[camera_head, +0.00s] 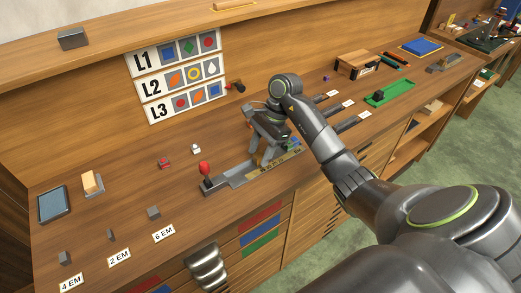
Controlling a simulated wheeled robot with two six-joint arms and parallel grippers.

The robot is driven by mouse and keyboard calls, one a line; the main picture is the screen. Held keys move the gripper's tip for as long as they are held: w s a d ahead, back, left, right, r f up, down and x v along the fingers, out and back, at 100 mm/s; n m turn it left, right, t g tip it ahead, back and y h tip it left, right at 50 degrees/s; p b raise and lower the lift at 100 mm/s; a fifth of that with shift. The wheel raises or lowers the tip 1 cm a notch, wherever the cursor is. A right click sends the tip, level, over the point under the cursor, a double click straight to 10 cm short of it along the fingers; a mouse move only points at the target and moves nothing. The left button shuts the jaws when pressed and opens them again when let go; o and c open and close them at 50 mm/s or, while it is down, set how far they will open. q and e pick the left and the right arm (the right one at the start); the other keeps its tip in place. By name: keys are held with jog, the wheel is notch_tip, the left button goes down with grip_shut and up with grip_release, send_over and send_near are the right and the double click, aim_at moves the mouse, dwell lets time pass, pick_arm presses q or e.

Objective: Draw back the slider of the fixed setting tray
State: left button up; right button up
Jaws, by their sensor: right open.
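The setting tray (238,177) is a long grey tray on the bench, lying at a slant in the middle of the view. I cannot tell which part is the slider, nor whether the fingers touch the tray. My left gripper (206,267) shows in part at the bottom, in front of the drawers; its jaw state is unclear.
Small red (164,162) and white (196,149) pieces lie behind the tray. A green tray (390,93) and a wooden box (357,64) stand to the right.

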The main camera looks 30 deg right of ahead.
jog(key=p+v, duration=1.2)
jog(key=v, duration=0.5)
jog(key=shift+r+p, duration=0.15)
jog(key=shift+p, duration=0.15)
jog(key=shift+d, duration=0.1)
